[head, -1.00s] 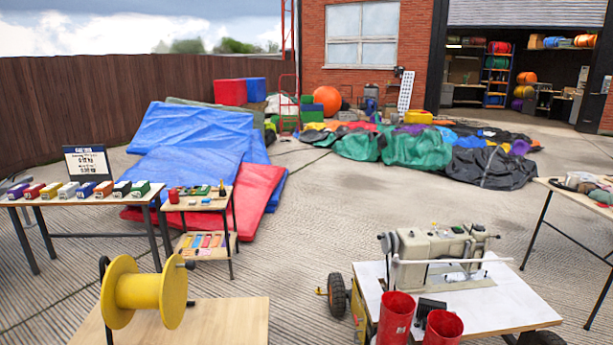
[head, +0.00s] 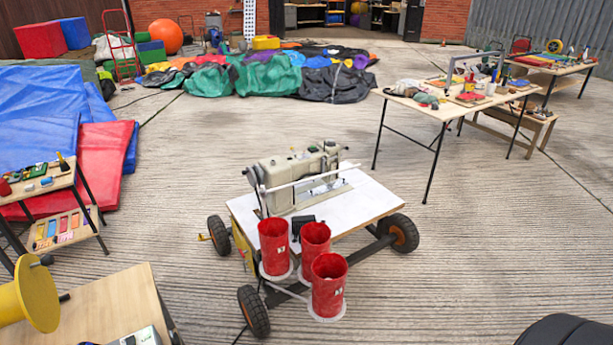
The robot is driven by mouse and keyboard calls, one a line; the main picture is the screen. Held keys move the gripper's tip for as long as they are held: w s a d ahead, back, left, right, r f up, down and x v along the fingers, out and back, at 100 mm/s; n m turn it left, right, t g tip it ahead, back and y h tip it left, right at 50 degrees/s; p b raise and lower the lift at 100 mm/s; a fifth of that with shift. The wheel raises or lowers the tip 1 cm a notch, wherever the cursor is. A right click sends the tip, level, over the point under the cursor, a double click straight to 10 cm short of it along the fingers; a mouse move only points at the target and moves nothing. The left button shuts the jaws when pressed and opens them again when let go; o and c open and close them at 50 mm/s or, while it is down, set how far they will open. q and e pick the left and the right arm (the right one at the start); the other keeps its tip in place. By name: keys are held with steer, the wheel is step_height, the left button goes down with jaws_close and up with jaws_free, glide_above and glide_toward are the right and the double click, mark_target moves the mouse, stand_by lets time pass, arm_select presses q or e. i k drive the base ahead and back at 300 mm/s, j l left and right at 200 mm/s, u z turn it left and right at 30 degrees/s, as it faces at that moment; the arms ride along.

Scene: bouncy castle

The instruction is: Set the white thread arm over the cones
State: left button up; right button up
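A white thread arm (head: 312,178) runs as a thin bar along the near side of the beige sewing machine (head: 290,180). The machine stands on a white-topped wheeled cart (head: 355,205). Three red cylindrical cups (head: 273,248) stand on round white discs at the cart's near side, two of them (head: 315,240) (head: 329,285) to the right of the first. No thread cones can be made out; the cups' insides are too dark and small to tell. The arm's bar is beside the machine, not above the cups. Neither of my grippers is in view.
A yellow spool (head: 38,295) sits on a wooden table (head: 105,305) at lower left. A tool table (head: 445,108) stands at the right, back. Blue and red mats (head: 100,170) lie at left. Ribbed concrete floor around the cart is mostly clear.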

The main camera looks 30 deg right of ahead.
mark_target(262, 194)
steer(key=i+l, duration=0.6)
steer(key=l, duration=0.25)
steer(key=i+l, duration=0.25)
steer(key=l, duration=0.15)
